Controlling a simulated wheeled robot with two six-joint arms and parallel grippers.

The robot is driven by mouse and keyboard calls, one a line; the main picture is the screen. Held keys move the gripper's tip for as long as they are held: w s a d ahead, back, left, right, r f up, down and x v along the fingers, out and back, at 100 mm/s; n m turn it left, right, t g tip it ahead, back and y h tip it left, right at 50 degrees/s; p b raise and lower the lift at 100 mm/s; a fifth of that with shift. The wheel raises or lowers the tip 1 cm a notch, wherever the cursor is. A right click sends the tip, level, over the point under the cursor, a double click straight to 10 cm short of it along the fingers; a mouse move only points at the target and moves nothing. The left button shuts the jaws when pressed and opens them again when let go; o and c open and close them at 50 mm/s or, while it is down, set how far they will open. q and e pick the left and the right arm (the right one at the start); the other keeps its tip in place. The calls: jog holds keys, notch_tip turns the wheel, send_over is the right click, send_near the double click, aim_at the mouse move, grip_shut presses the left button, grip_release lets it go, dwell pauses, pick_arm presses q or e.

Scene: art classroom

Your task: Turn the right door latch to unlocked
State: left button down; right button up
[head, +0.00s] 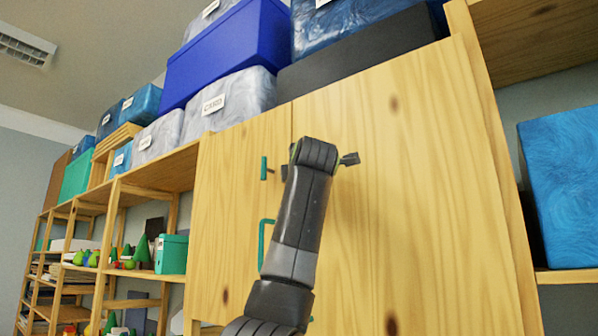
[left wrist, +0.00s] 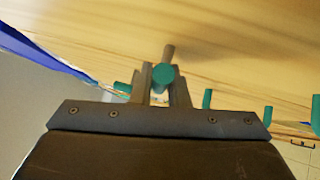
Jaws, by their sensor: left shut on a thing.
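The pale wooden cabinet has a left door (head: 235,215) and a right door (head: 405,190). My left arm rises in front of the right door in the head view. A dark part of my left gripper (head: 349,159) shows past the arm's upper end, close to the door. In the left wrist view my left gripper (left wrist: 163,84) is shut on a green latch (left wrist: 163,75), with a dark rod beyond it. I take this for the right door latch; my arm hides it in the head view, so its angle is unclear. The left door latch (head: 264,168) is green and upright. My right gripper is not in view.
A green handle (head: 265,240) is on the left door, below its latch. Other green pieces (left wrist: 207,98) show beside the gripper in the wrist view. Boxes, including a blue one (head: 228,52), stand on top. Open shelves (head: 152,192) are at left, a blue box (head: 560,185) at right.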

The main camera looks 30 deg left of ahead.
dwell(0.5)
pick_arm(q)
jog(key=c, duration=1.7)
grip_release()
jog(key=shift+s+d+f, duration=0.15)
jog(key=b+v, duration=0.9)
jog(key=v, duration=0.8)
